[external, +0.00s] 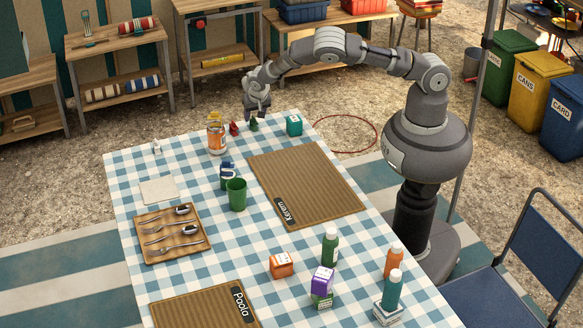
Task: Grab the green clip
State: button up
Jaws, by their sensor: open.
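A small dark green object that looks like the green clip (254,125) stands near the far edge of the checked table. A similar small red one (233,129) stands just to its left. My gripper (258,114) is above the green clip, pointing down, with its jaws open and nothing visible between them. The fingertips are close over the clip; I cannot tell from this view whether they touch it. The fingers are small here and their gap is hard to see.
A brown placemat (308,182) lies nearer. A green cup (236,194), a cutlery tray (146,252) and several bottles and boxes stand toward the near side.

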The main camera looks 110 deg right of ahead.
aim_at(253, 120)
jog(key=b+x, duration=0.1)
jog(key=x, duration=0.1)
jog(key=b+x, duration=0.1)
jog(key=x, duration=0.2)
jog(key=shift+d+f+b, duration=0.15)
jog(key=shift+d+b, duration=0.15)
jog(key=shift+b, duration=0.05)
grip_shut()
